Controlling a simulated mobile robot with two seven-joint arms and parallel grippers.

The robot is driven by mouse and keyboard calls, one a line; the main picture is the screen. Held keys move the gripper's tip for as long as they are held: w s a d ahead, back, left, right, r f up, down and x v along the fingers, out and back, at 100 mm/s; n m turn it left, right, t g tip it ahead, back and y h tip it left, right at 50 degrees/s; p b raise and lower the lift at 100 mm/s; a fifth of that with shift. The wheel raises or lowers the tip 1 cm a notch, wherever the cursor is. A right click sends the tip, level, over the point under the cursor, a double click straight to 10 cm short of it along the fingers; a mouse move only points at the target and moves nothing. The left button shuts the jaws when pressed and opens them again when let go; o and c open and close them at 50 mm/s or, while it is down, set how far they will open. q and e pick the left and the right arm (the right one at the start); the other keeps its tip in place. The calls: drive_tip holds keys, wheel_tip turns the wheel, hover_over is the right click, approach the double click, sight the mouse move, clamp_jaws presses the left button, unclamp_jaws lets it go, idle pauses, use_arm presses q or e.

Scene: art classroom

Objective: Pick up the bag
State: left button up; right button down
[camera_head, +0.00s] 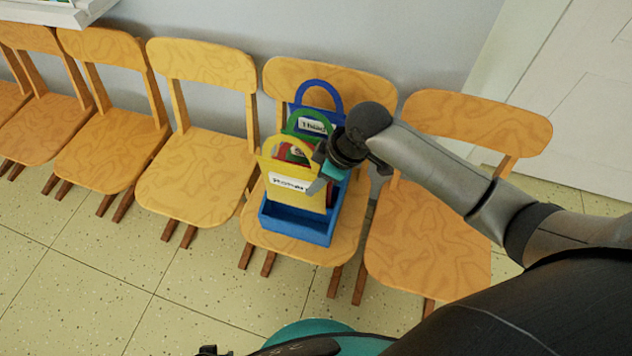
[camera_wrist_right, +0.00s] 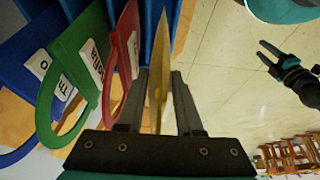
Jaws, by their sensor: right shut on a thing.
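A yellow bag (camera_head: 290,172) with a white label and a looped handle stands frontmost in a blue box (camera_head: 295,228) on a chair. Behind it are a red bag (camera_wrist_right: 122,55), a green bag (camera_head: 300,125) and a blue bag (camera_head: 318,97), each with a loop handle. My right gripper (camera_head: 326,180) is at the right side of the yellow bag. In the right wrist view its fingers (camera_wrist_right: 160,105) are shut on the yellow bag's thin edge. My left gripper (camera_wrist_right: 268,55) shows in the right wrist view with its fingers apart and empty.
The box's chair (camera_head: 300,248) stands in a row of wooden chairs, with one chair (camera_head: 420,240) close on the right under my right arm. A grey wall is behind the row and a white door (camera_head: 570,100) at the right. Tiled floor in front is clear.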

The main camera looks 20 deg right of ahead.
sight(311, 163)
wheel_tip(311, 163, up, 6)
drive_tip(key=shift+f+p, duration=0.2)
drive_tip(key=shift+p, duration=0.8)
wheel_tip(311, 163, up, 2)
drive_tip(key=shift+r+p, duration=0.1)
drive_tip(key=shift+p, duration=0.35)
use_arm(q)
drive_tip(key=shift+s+a+r, duration=0.1)
drive_tip(key=shift+s+a, duration=0.3)
drive_tip(key=shift+s, duration=0.5)
drive_tip(key=shift+s+a+f, duration=0.1)
drive_tip(key=shift+s+a, duration=0.25)
drive_tip(key=shift+s, duration=0.6)
drive_tip(key=shift+s+a+r, duration=0.1)
drive_tip(key=shift+s+a, duration=0.3)
drive_tip(key=shift+s, duration=0.5)
use_arm(e)
drive_tip(key=shift+r, duration=0.35)
